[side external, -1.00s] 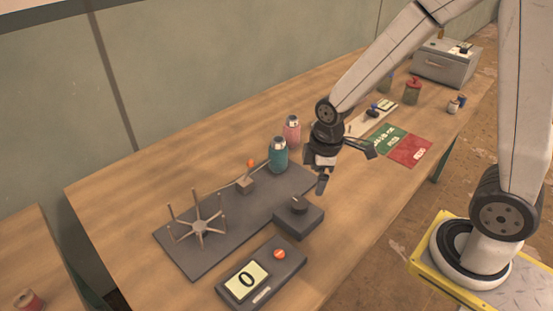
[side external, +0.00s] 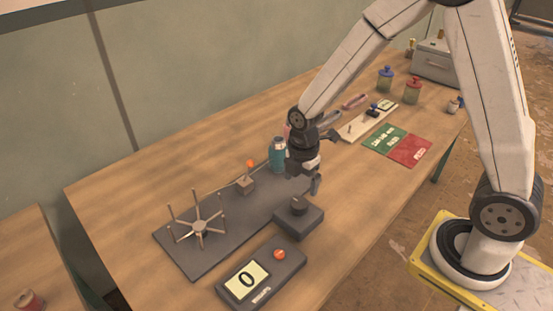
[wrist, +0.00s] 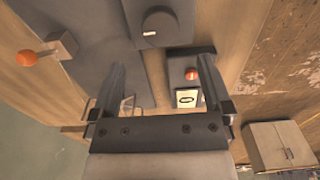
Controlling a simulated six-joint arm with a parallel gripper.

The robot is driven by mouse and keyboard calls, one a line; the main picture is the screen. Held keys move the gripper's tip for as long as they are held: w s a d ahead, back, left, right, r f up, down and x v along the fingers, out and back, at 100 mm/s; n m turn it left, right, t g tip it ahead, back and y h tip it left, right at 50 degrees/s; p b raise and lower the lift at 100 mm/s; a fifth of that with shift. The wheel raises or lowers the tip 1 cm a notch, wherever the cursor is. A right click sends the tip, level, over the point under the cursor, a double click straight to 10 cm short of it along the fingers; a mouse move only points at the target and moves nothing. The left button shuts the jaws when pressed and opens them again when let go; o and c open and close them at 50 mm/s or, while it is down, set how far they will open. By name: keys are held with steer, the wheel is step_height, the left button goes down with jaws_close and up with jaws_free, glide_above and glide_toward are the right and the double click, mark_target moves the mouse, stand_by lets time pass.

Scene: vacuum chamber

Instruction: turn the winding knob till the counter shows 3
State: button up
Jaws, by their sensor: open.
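The winding knob (side external: 298,203) is a dark round knob on a dark grey block at the right end of the winder's base plate. In the wrist view the knob (wrist: 160,24) shows a small white mark and lies beyond the fingertips. The counter (side external: 246,280) is a dark box at the front with an orange-red button (side external: 279,254); its display reads 0. In the wrist view the counter display (wrist: 187,98) shows between the fingers. My gripper (side external: 312,186) is open and empty, above and slightly behind the knob, apart from it. It also shows in the wrist view (wrist: 162,62).
A winding frame with several spokes (side external: 199,226) stands at the plate's left. An orange-tipped lever (side external: 248,178) and a teal bottle (side external: 277,155) stand behind the knob. Green (side external: 385,140) and red (side external: 410,151) mats lie farther right. Table left of the plate is clear.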

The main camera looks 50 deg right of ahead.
mark_target(299, 202)
steer(key=shift+f, duration=3.75)
steer(key=c, duration=1.2)
steer(key=shift+m, duration=0.4)
